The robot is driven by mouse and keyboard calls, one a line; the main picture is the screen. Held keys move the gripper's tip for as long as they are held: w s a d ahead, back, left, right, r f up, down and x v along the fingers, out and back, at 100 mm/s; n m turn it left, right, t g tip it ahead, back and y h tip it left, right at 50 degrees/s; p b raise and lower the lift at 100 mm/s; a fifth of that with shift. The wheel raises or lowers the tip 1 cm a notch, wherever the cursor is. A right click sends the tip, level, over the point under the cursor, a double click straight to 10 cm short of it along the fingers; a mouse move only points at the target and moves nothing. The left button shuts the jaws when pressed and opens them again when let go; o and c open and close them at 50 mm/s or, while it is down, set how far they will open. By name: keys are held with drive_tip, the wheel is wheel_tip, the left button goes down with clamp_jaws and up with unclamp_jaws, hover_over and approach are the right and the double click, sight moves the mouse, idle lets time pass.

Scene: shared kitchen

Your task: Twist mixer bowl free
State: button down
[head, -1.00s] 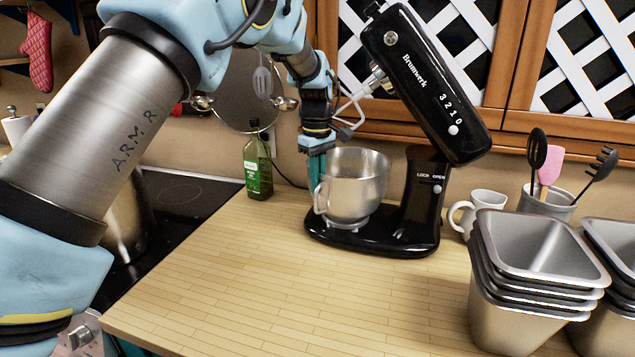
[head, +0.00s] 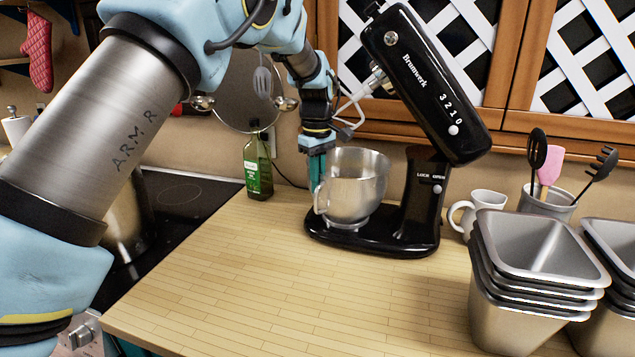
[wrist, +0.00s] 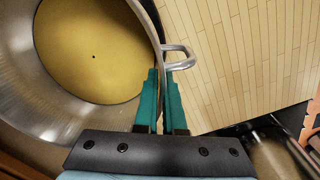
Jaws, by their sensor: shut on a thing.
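The steel mixer bowl (head: 357,190) sits on the black base (head: 385,240) of the stand mixer. Its side handle faces left in the head view and shows beside the fingers in the wrist view (wrist: 180,56). The mixer head (head: 425,85) is tilted up, clear of the bowl. My gripper (head: 318,178) comes down from above at the bowl's left side. In the wrist view its teal fingers (wrist: 161,95) are shut on the bowl's wall at the rim, close to the handle. The bowl's inside bottom looks yellowish. The joint between bowl and base is not clear.
A green bottle (head: 257,165) stands left of the mixer, by the black stovetop (head: 185,195). The wooden counter (head: 290,285) in front is clear.

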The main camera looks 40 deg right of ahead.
sight(339, 179)
drive_tip(key=shift+s+d, duration=0.1)
drive_tip(key=shift+d, duration=0.05)
drive_tip(key=shift+s+n+p, duration=0.4)
drive_tip(key=shift+s+n, duration=0.25)
drive_tip(key=shift+n, duration=0.05)
drive_tip(key=shift+s, duration=0.1)
drive_tip(key=shift+s+d+n+p, duration=0.2)
drive_tip(key=shift+s+n+p, duration=0.3)
drive_tip(key=shift+s+n, duration=0.15)
idle(0.5)
drive_tip(key=shift+s+d+r+n+p, duration=0.1)
drive_tip(key=shift+s+n+p, duration=0.2)
drive_tip(key=shift+n, duration=0.15)
drive_tip(key=shift+s+d+n, duration=0.1)
drive_tip(key=shift+s+n, duration=0.1)
drive_tip(key=shift+n, duration=0.1)
drive_tip(key=shift+s, duration=0.1)
drive_tip(key=shift+s+d+n, duration=0.3)
drive_tip(key=shift+s+n, duration=0.25)
drive_tip(key=shift+n, duration=0.25)
